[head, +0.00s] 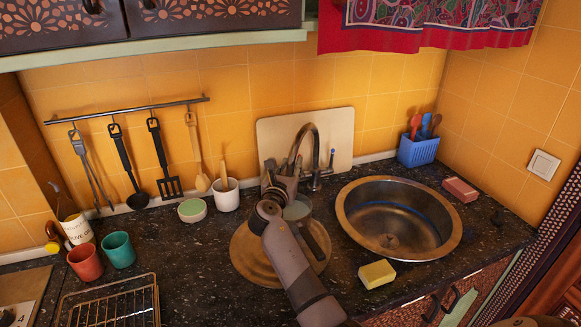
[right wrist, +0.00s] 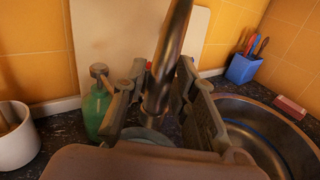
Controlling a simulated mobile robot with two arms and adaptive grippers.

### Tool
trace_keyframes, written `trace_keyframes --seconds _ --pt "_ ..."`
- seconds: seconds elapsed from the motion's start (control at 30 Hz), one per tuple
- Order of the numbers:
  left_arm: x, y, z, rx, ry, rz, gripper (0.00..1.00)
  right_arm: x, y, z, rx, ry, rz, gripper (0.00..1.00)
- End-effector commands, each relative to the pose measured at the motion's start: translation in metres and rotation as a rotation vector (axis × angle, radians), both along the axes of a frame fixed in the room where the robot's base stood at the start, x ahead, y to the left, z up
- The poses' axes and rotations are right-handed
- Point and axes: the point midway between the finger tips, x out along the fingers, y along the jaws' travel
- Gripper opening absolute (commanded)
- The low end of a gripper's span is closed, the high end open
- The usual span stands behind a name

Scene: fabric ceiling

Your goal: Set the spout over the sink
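The metal tap spout (head: 314,136) arches up from behind the sink and comes down on the left, away from the basin. The steel sink (head: 375,192) is a round basin to its right. My right gripper (head: 282,174) is at the spout's hanging end. In the right wrist view the spout (right wrist: 165,70) runs down between the two fingers of my right gripper (right wrist: 160,85). The fingers are apart, with a gap on the left side; contact on the right is unclear. My left gripper is not in view.
A grey-rimmed vessel (head: 298,209) stands on a round board (head: 245,262) below the spout. A green bottle (right wrist: 98,108) stands left of the fingers. A white cup (head: 226,195), blue caddy (head: 418,150) and yellow sponge (head: 377,274) are nearby. A cutting board (head: 270,135) leans behind.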

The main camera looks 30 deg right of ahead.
Motion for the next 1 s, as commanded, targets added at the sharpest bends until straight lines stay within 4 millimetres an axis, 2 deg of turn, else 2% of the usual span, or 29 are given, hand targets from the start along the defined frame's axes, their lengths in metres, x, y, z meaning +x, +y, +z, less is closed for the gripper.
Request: trace_keyframes --seconds 0.03,0.33,1.0 --pt "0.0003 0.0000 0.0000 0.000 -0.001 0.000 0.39 -0.0001 0.0002 -0.0001 0.000 0.000 0.000 0.20" --pt "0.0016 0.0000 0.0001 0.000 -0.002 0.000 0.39 -0.0001 0.0004 -0.0001 0.000 0.000 0.000 0.00" --pt "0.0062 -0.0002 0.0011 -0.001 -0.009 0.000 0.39 0.0029 -0.0010 0.0003 -0.004 0.002 0.013 0.00"
